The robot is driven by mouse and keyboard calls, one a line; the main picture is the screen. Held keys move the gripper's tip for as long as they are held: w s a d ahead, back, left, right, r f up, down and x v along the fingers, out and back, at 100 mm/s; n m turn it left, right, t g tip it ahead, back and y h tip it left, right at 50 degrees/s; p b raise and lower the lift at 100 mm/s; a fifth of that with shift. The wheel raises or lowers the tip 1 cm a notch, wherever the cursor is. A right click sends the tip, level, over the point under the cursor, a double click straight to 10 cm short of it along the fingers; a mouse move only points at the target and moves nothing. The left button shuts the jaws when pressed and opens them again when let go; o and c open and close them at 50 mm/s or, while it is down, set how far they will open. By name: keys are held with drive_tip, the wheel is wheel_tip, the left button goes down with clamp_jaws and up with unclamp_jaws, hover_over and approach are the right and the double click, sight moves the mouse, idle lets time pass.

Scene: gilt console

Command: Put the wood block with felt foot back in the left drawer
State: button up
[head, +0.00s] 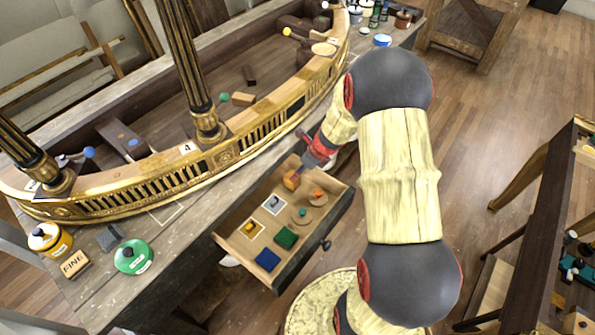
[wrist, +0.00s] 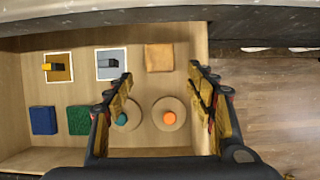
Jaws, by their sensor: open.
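The open drawer (head: 330,212) is pulled out from the front of the worktop; its light wooden floor (wrist: 150,138) fills much of the wrist view. A plain orange-brown wood block (head: 291,180) stands in its back right part and shows in the wrist view (wrist: 159,57) as a square. No felt foot is visible on it. My gripper (wrist: 159,75) is open above the drawer, its fingers apart and nothing between them held; the block appears just beyond the fingertips. In the head view my gripper (head: 308,163) is beside the block, partly hidden by my arm.
The drawer also holds a blue square (head: 267,260), a green square (head: 286,237), two round discs with teal and orange knobs, and two framed pieces. A green tin (head: 133,257) and a yellow tin (head: 50,239) stand on the worktop at left. The gilt railing (head: 200,160) runs behind.

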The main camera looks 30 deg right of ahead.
drive_tip(key=s+a+r+n, duration=0.3)
drive_tip(key=a+r+n, duration=0.45)
drive_tip(key=r, duration=0.45)
drive_tip(key=s+a+r+n, duration=0.3)
drive_tip(key=a+r+n, duration=0.3)
drive_tip(key=r+n, duration=0.45)
drive_tip(key=s+a+r+n, duration=0.2)
drive_tip(key=s+r+n, duration=0.4)
drive_tip(key=s, duration=0.3)
drive_tip(key=s+a+r+n+t+h, duration=0.1)
drive_tip(key=s+a+r+n, duration=0.1)
drive_tip(key=s+r+n, duration=0.4)
drive_tip(key=s+n, duration=0.2)
drive_tip(key=shift+s+a+h, duration=0.25)
drive_tip(key=shift+s+h, duration=0.05)
drive_tip(key=shift+s, duration=0.1)
